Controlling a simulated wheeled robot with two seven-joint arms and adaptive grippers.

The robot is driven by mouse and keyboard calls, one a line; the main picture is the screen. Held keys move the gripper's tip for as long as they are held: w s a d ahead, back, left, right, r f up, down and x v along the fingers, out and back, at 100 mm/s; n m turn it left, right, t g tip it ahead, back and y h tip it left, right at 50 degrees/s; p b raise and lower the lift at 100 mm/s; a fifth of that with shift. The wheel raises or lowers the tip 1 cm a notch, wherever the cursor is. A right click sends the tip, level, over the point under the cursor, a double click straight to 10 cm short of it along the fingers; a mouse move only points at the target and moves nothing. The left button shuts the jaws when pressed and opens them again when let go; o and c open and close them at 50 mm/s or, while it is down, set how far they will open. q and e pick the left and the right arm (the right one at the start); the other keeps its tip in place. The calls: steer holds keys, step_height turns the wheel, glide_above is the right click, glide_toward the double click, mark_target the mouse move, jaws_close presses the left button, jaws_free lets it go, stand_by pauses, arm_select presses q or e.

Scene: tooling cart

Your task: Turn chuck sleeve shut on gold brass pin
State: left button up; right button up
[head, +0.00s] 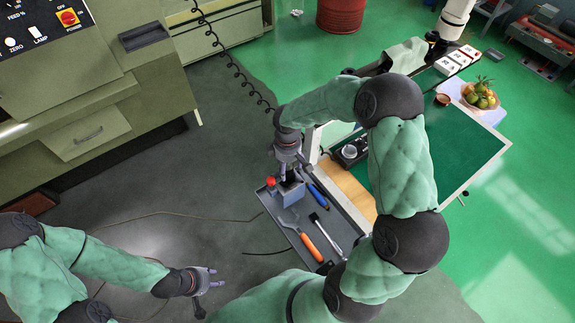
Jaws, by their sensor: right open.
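A small blue-grey block (289,194) stands on the grey tray of the cart (270,203), with a dark upright part on top that I take to be the chuck. A small red knob (271,182) shows at its left side. My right gripper (290,172) is open, pointing down right above the block, and hides most of the chuck sleeve. I cannot make out the gold brass pin. My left gripper (213,278) is open and empty, over the floor to the lower left of the tray.
An orange-handled tool (311,246), a black-handled tool (315,219) and a blue tool (317,193) lie on the tray. Floor left of the tray is clear except for cables.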

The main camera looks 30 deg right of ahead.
steer(key=c, duration=1.2)
steer(key=shift+o, duration=0.2)
steer(key=shift+f, duration=0.15)
